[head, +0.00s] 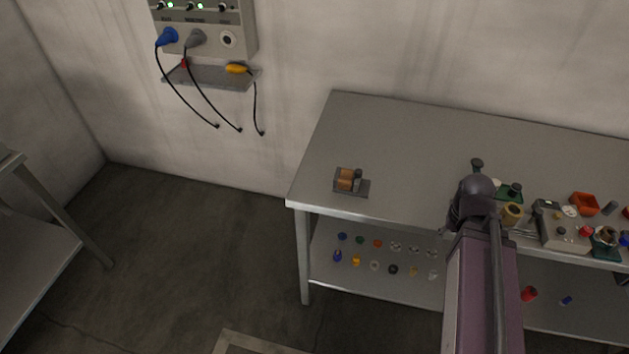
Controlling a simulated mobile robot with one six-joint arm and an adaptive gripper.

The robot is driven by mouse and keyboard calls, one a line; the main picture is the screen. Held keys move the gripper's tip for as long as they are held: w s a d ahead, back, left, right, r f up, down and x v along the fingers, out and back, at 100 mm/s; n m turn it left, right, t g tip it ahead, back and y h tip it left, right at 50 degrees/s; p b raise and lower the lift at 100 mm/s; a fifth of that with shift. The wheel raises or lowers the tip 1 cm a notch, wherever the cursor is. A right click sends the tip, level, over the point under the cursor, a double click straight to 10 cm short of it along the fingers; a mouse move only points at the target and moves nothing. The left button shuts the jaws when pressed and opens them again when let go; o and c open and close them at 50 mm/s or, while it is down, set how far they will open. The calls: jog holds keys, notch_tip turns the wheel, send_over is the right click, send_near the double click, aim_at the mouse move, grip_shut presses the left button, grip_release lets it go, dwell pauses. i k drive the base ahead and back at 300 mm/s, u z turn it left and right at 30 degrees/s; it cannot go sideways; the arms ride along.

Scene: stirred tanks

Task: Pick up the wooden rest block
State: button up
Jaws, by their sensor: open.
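I cannot pick out the wooden rest block with certainty. A small brown, ribbed piece (345,179) sits on a dark grey base (364,188) near the left front of the steel bench (420,150), with a dark upright part beside it. I cannot tell whether it is wood. My purple arm rises from the bottom of the view to a dark joint in front of the bench's front edge. My gripper cannot be made out; the arm may hide it, along with part of the bench.
A tan cup-like piece (512,214), a grey box (565,230) and an orange-red tray (584,204) crowd the bench's right side. The lower shelf (318,271) holds several small coloured parts. A wall panel (205,38) has hanging cables. The bench's back left is clear.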

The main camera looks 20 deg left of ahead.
aim_at(346, 175)
jog(key=u, duration=0.85)
jog(key=k, duration=0.95)
jog(key=z, duration=0.05)
jog(key=i, duration=0.8)
jog(key=u, duration=0.05)
